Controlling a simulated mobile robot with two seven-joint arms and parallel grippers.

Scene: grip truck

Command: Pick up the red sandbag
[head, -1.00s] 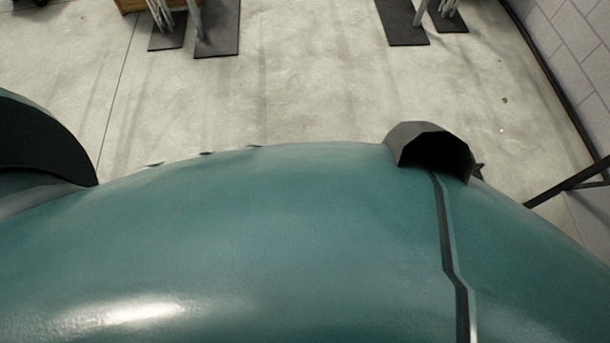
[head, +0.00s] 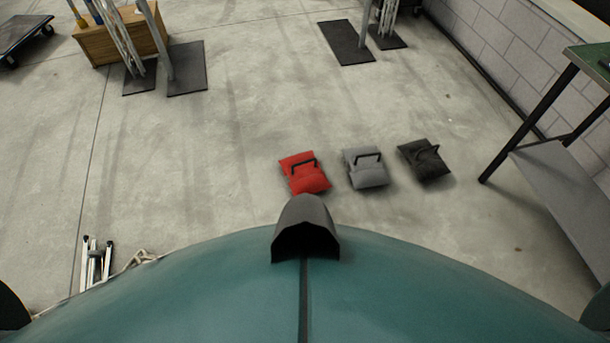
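The red sandbag (head: 304,175) lies on the concrete floor just ahead of my teal body, near the middle of the head view. It has a dark handle on top. A grey sandbag (head: 366,170) lies to its right, and a black sandbag (head: 425,161) lies further right. Both also have handles. The three lie in a row, apart from each other. Neither of my grippers shows in the head view.
A shelf table (head: 565,175) with dark legs stands at the right by the block wall. A wooden crate (head: 118,40) and stands on dark base plates (head: 187,68) are at the back left. A low cart (head: 22,38) is far left. Floor around the sandbags is clear.

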